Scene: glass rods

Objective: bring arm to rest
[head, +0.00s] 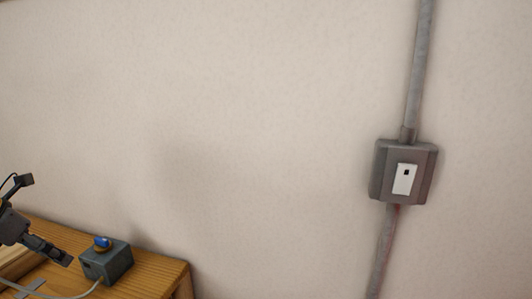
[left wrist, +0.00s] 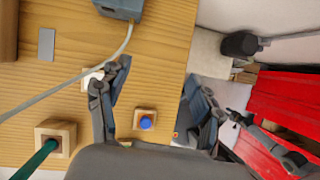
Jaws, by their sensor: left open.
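My left gripper (head: 46,221) is at the left edge of the head view, beside the wooden table. In the left wrist view its two fingers (left wrist: 157,76) are spread wide with nothing held between them. A small wooden block with a blue top (left wrist: 145,121) shows on the table below, near the left finger. A green rod (left wrist: 35,160) stands in a wooden holder (left wrist: 63,131) at the lower left.
A grey box (head: 108,264) with a blue knob and a cable sits near the table corner (head: 176,272). It also shows in the left wrist view (left wrist: 118,7). A switch box (head: 388,172) is on the wall. Red furniture (left wrist: 290,100) stands beyond the table edge.

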